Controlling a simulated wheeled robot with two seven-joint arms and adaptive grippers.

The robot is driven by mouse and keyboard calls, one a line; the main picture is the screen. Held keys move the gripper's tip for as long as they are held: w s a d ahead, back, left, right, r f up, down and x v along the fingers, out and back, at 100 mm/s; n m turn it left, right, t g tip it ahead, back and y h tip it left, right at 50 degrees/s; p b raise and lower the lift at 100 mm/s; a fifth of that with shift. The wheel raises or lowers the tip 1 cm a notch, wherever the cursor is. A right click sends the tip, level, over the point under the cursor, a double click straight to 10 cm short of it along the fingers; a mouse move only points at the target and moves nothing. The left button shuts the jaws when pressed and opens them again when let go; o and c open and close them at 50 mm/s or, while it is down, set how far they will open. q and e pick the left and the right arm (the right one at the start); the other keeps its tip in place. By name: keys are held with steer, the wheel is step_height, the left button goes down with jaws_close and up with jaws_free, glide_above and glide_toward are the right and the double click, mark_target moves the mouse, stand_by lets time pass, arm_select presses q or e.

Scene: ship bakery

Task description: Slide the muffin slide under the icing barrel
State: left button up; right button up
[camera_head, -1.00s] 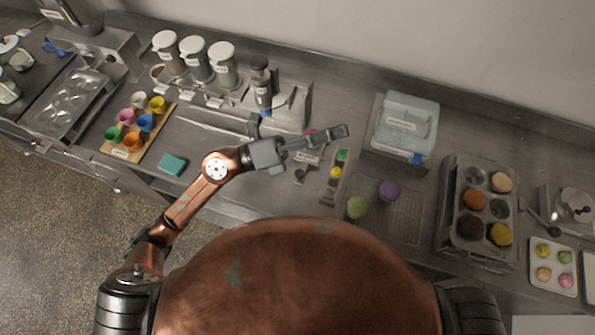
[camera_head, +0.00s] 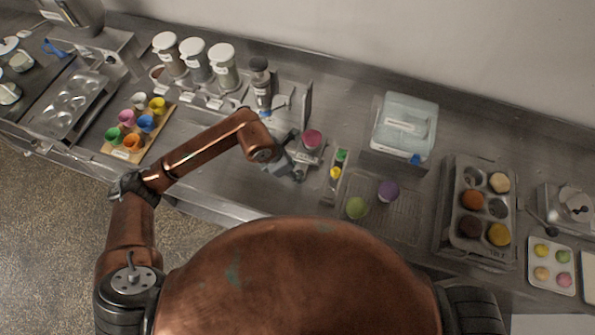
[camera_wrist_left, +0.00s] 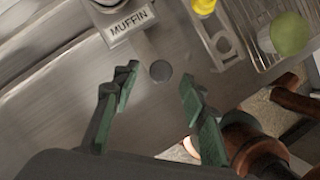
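The muffin slide (camera_head: 304,158) holds a pink-red muffin (camera_head: 312,138). In the left wrist view its front plate reads MUFFIN (camera_wrist_left: 132,26), and a metal tab with a round dark hole (camera_wrist_left: 160,71) extends towards my gripper. A tall, dark-capped dispenser, which looks like the icing barrel (camera_head: 261,86), stands to the slide's upper left. The slide is to its right, not under it. My left gripper (camera_head: 297,172) is at the slide's near side. In the left wrist view its fingers (camera_wrist_left: 158,92) are open, one on either side of the tab; contact is unclear. My right gripper is not in view.
A button panel (camera_head: 338,166) stands close to the slide's right. A wire rack (camera_head: 400,222) with green and purple muffins lies beyond it. A clear-lidded tub (camera_head: 405,122) stands behind right. An upright metal plate (camera_head: 307,103) is between barrel and slide.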

arm_select(q)
steer(key=shift+x, duration=1.3)
steer(key=shift+c, duration=0.5)
jaws_close()
